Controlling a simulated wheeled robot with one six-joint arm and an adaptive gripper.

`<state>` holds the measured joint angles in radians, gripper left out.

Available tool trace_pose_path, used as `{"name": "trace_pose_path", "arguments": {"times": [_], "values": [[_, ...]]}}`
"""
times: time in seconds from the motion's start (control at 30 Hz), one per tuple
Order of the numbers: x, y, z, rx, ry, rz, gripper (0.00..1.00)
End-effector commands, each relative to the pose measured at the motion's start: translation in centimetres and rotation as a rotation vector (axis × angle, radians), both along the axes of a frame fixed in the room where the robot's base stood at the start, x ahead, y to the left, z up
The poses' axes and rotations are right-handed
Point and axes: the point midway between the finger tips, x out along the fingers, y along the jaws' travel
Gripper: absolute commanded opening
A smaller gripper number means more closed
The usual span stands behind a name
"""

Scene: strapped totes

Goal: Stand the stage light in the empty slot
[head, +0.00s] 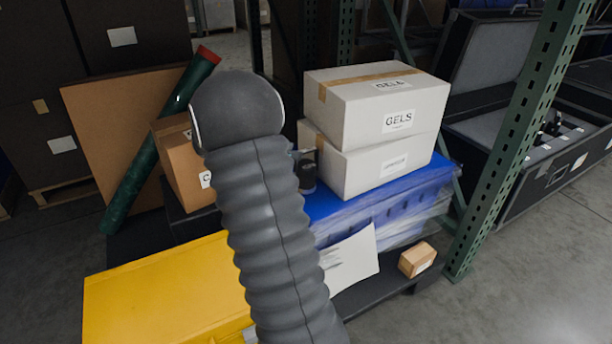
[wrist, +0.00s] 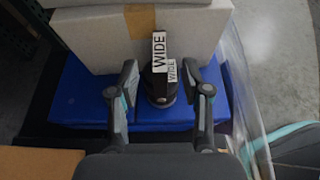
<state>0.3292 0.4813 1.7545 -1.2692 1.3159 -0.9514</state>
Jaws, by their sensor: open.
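The stage light (wrist: 161,88) is a short black cylinder with white WIDE labels. It stands on a blue tote lid (wrist: 80,100) against a white box. In the head view the dark light (head: 306,172) shows beside my arm. My gripper (wrist: 159,76) is open, with one finger on each side of the light; I cannot tell whether either finger touches it. In the head view my arm hides most of the gripper. An open black case (head: 553,178) at the right has a pale insert with small labels and a few dark items. I cannot make out which slot is empty.
Two stacked white GELS boxes (head: 375,115) stand close behind the light. A green rack upright (head: 520,140) stands between the totes and the case. A yellow lid (head: 160,290), a brown carton (head: 180,165) and a small box (head: 417,260) are nearby. Floor is clear at lower right.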

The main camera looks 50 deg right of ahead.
Motion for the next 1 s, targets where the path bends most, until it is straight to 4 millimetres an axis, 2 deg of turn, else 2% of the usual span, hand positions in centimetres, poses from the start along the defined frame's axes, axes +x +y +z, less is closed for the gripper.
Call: {"name": "trace_pose_path", "arguments": {"times": [0.1, 0.47, 0.73, 1.0], "values": [[-0.6, -1.6, -0.7, 0.000, 0.000, -0.002, 0.48], [-1.1, -3.5, -1.5, 0.001, -0.002, -0.002, 0.48], [-2.2, -6.8, -2.8, 0.001, 0.000, -0.002, 0.48], [-2.3, -7.3, -3.0, 0.000, -0.002, 0.000, 0.48]]}}
